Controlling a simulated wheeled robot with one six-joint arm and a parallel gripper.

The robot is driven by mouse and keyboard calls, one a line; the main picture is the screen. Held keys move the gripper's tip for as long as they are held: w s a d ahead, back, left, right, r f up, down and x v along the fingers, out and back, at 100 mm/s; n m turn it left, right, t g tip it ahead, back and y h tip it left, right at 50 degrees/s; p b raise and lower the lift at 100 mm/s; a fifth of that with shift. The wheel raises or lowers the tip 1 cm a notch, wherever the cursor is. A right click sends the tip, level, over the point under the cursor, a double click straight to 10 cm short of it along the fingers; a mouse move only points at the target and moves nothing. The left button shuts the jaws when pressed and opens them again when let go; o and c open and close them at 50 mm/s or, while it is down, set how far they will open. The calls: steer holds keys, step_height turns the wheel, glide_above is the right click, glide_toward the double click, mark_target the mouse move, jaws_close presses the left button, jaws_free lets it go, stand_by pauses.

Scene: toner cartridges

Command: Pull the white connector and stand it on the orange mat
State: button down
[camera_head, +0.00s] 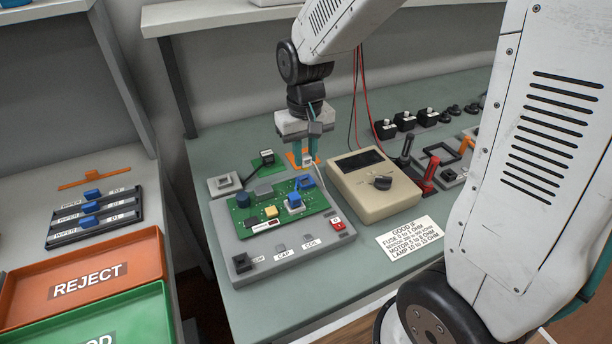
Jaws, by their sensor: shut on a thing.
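My gripper (306,156) points down with its teal fingers at the back of the bench, behind the green circuit board (265,222). It is shut on the small white connector (308,163), which shows between the fingertips. A thin pale cable runs from there down toward the right edge of the board. The orange mat (291,159) lies right at the fingertips, partly hidden by them. The connector appears over or on the mat; I cannot tell whether its base touches it.
A beige meter (373,187) with red and black leads stands close to the right. A grey test fixture (245,251) holds the board in front. A small green board (268,159) with a black part lies left of the mat. Orange and green bins (88,273) are at far left.

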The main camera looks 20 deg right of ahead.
mark_target(305, 156)
steer(key=shift+r, duration=0.15)
steer(key=shift+r, duration=1.95)
